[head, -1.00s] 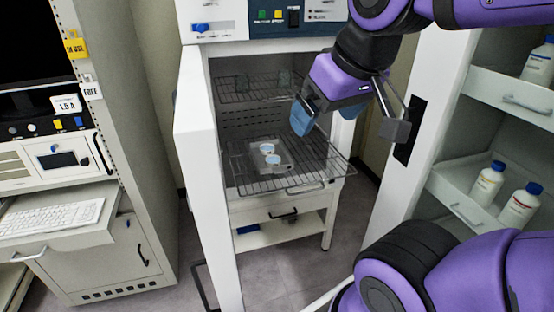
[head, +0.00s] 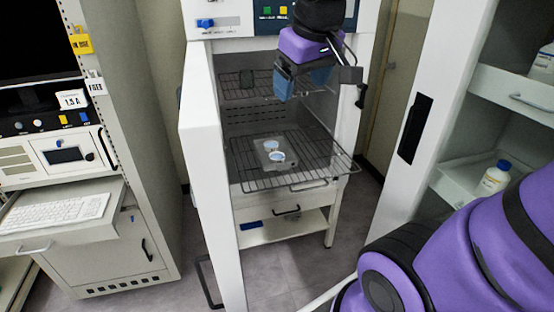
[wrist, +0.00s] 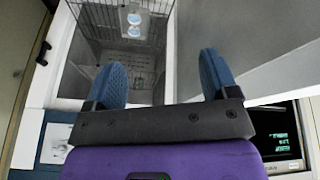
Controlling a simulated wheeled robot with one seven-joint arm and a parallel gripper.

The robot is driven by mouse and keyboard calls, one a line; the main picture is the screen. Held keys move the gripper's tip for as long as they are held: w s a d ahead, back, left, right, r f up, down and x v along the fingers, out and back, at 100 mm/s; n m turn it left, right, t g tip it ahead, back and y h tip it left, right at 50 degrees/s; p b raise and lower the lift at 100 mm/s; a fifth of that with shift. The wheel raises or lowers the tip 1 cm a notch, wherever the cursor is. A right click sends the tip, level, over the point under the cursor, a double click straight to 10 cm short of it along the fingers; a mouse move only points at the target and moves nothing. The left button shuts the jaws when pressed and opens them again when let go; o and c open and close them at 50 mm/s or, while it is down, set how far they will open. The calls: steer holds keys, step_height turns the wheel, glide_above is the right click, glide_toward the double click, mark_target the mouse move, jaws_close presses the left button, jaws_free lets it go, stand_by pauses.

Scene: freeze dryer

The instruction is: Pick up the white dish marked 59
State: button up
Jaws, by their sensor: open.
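Two small round dishes, white with bluish faces, sit close together on a grey tray (head: 265,163) on the lower wire shelf (head: 318,162) of the open freeze dryer. The farther dish (head: 271,146) and the nearer dish (head: 277,156) are too small for any number to be read, so I cannot tell which is marked 59. In the wrist view, the dishes show at the top as one dish (wrist: 134,18) and another dish (wrist: 133,33). My gripper (head: 302,84) is open and empty, high in front of the dryer's opening, above and apart from the dishes.
The white dryer door (head: 205,150) stands open at the left. An upper wire shelf (head: 247,88) is inside the chamber, behind my gripper. A cabinet with a bottle (head: 494,178) is at the right. A keyboard drawer (head: 55,215) juts out at the left.

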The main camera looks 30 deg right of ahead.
steer(key=w+d+f+n+g, duration=0.1)
steer(key=w+d+f+n, duration=0.15)
steer(key=w, duration=1.05)
steer(key=n+g, duration=0.2)
steer(key=g, duration=0.1)
glide_above(277, 155)
steer(key=shift+y, duration=0.4)
steer(key=f, duration=3.4)
steer(key=shift+w+a+f, duration=0.1)
steer(key=shift+a, duration=0.2)
steer(key=shift+s+d+f, duration=0.1)
steer(key=shift+s+f, duration=0.05)
steer(key=shift+f, duration=1.15)
steer(key=shift+s+d+f, duration=0.1)
steer(key=shift+f, duration=1.15)
steer(key=c, duration=0.8)
steer(key=shift+o, duration=0.2)
